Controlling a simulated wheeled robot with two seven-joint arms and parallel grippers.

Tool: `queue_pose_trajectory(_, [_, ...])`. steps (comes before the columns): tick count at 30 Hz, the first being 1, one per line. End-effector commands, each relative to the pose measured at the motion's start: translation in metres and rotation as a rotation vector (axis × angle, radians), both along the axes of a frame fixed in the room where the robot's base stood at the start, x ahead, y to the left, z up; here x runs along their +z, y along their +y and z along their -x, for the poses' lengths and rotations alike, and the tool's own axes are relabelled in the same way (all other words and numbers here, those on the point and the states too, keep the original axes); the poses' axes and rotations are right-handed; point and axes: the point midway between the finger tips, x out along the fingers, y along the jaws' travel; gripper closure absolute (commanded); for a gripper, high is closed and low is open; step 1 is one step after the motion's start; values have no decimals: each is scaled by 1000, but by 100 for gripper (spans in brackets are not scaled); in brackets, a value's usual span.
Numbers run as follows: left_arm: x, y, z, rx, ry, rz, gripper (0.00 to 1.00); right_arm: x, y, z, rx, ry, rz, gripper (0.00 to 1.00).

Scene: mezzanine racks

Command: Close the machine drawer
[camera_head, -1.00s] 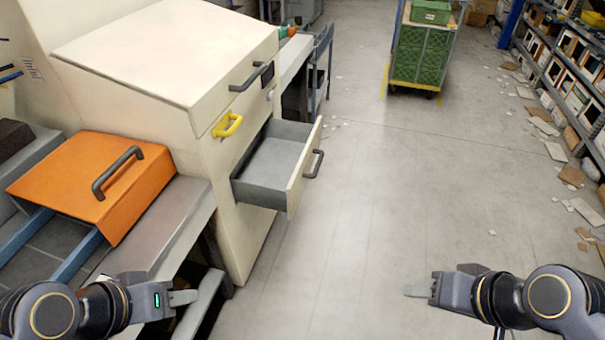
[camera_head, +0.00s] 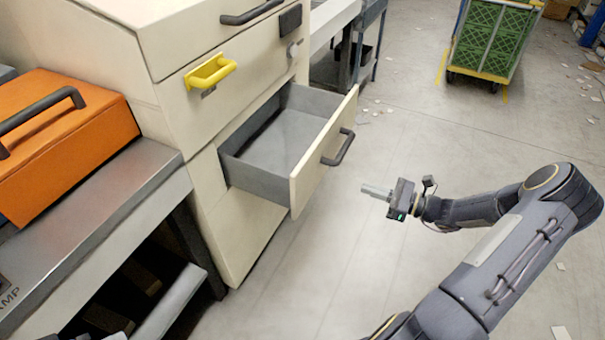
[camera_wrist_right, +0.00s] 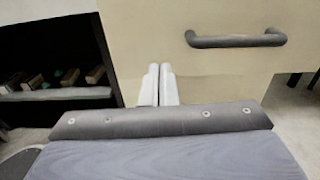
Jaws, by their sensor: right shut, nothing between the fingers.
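The machine drawer (camera_head: 285,140) is open, pulled out of the cream machine (camera_head: 232,225). It has grey inner walls, a cream front and a dark bar handle (camera_head: 340,148). The inside that shows is empty. My right gripper (camera_head: 364,189) is shut and empty, in front of the drawer front and, in the head view, below and right of the handle. In the right wrist view its closed fingertips (camera_wrist_right: 158,72) point at a cream panel, with the dark handle (camera_wrist_right: 236,40) to their upper right. I cannot tell whether they touch it. My left gripper is not in view.
A yellow handle (camera_head: 212,72) is on the machine above the drawer. An orange cover (camera_head: 75,130) sits on a grey bench at left. A cart with green crates (camera_head: 490,38) stands at the back.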

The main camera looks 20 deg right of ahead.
Motion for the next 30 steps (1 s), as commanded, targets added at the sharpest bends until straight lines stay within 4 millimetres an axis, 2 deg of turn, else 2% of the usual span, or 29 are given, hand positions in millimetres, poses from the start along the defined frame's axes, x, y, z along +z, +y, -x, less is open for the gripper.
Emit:
queue_pose_trajectory(1, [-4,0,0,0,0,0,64,-7,-5,0,-19,0,-20,100])
queue_pose_trajectory(5, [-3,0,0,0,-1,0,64,-7,-3,-6,-31,-1,-33,100])
queue_pose_trajectory(8, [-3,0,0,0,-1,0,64,-7,8,-17,-26,0,-33,100])
queue_pose_trajectory(21, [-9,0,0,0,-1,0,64,-7,67,-85,-24,1,-30,100])
queue_pose_trajectory(30, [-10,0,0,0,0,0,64,-7,84,-105,-27,3,-28,100])
